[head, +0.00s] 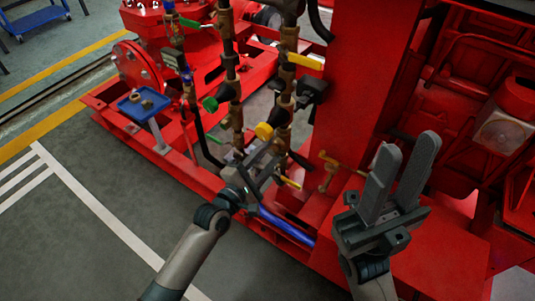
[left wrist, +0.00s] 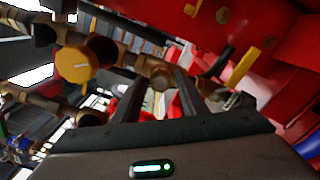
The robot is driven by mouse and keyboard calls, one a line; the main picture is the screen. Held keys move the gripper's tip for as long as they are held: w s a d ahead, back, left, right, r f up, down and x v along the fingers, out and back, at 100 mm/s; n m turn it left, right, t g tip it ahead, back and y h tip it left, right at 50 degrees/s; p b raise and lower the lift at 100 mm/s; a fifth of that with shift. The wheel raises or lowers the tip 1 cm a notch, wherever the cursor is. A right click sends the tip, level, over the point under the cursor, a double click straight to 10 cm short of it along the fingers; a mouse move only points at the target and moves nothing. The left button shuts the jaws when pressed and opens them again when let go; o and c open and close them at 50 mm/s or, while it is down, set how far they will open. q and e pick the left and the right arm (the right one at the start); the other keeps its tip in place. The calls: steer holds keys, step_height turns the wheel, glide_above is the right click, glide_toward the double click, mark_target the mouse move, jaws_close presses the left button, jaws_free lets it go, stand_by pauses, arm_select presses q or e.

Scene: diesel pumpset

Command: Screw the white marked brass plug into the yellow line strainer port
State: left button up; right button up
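My left gripper (head: 266,160) is in front of the lower pipework, with its fingers apart. In the left wrist view its fingers (left wrist: 160,82) point at a round brass fitting (left wrist: 160,77) seen between the tips, with no clear contact. I cannot tell whether this is the plug or the strainer port, and no white mark is visible. A yellow round cap (head: 264,131) is on the pipe just above the left gripper; it also shows in the left wrist view (left wrist: 76,63). My right gripper (head: 402,158) is open and empty, fingers up, at the right.
A small blue tray (head: 161,101) on a stand holds small brass-coloured parts (head: 135,97). A green cap (head: 210,104) and yellow lever (head: 305,61) are on nearby pipes. A red column (head: 365,90) stands right of the pipes. The grey floor at the lower left is clear.

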arm_select(q)
jaws_close()
steer(key=shift+r+p, duration=0.1)
steer(key=shift+p, duration=0.3)
stand_by(0.9)
steer(key=shift+w, duration=0.1)
